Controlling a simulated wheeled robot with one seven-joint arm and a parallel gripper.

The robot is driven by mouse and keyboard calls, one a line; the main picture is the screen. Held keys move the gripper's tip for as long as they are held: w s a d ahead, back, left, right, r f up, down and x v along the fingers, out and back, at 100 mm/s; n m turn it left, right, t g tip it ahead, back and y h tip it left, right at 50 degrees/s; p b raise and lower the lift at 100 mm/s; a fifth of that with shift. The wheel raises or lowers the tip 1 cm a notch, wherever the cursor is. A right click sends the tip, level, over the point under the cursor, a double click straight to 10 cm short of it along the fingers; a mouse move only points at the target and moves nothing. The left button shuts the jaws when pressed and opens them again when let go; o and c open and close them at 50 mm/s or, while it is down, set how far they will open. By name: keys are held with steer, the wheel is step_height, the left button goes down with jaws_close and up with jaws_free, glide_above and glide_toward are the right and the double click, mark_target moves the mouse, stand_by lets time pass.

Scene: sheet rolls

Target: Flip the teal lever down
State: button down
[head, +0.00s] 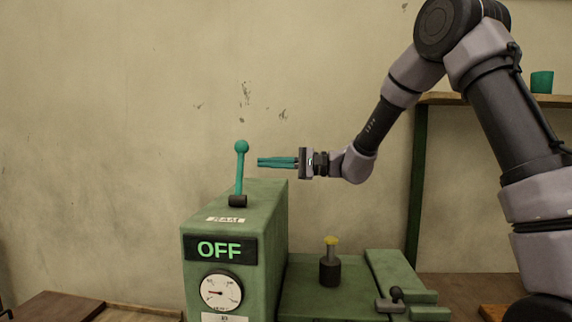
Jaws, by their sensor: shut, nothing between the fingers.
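The teal lever (240,170) stands nearly upright on top of a green machine housing (234,224), with a ball knob (241,146) at its upper end and a dark pivot at its base. The sign (220,249) on the housing's front reads OFF. My gripper (259,162) comes in level from the right with teal fingers pointing left. Its fingers are shut and empty. The tips are a little right of the lever in the picture, slightly below the knob's height, with a visible gap between. I cannot tell the gap in depth.
A round gauge (221,291) sits below the sign. A dark post with a yellow top (330,258) stands on the lower green bed right of the housing. A shelf (480,99) with a teal cup (542,82) is at the right.

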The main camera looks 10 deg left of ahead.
mark_target(240, 172)
steer(key=shift+s+a, duration=0.1)
steer(key=shift+a, duration=0.95)
steer(key=shift+s+a+r, duration=0.1)
steer(key=shift+s+r, duration=0.1)
steer(key=shift+s, duration=0.4)
steer(key=shift+s+a+r, duration=0.1)
steer(key=shift+s+r, duration=0.15)
steer(key=shift+s, duration=0.35)
steer(key=shift+s+a+r, duration=0.1)
steer(key=shift+s+r, duration=0.1)
steer(key=shift+s, duration=0.4)
steer(key=s+n, duration=1)
steer(key=shift+s+r, duration=0.25)
steer(key=shift+r, duration=0.1)
steer(key=shift+s+h, duration=0.1)
steer(key=shift+h, duration=0.2)
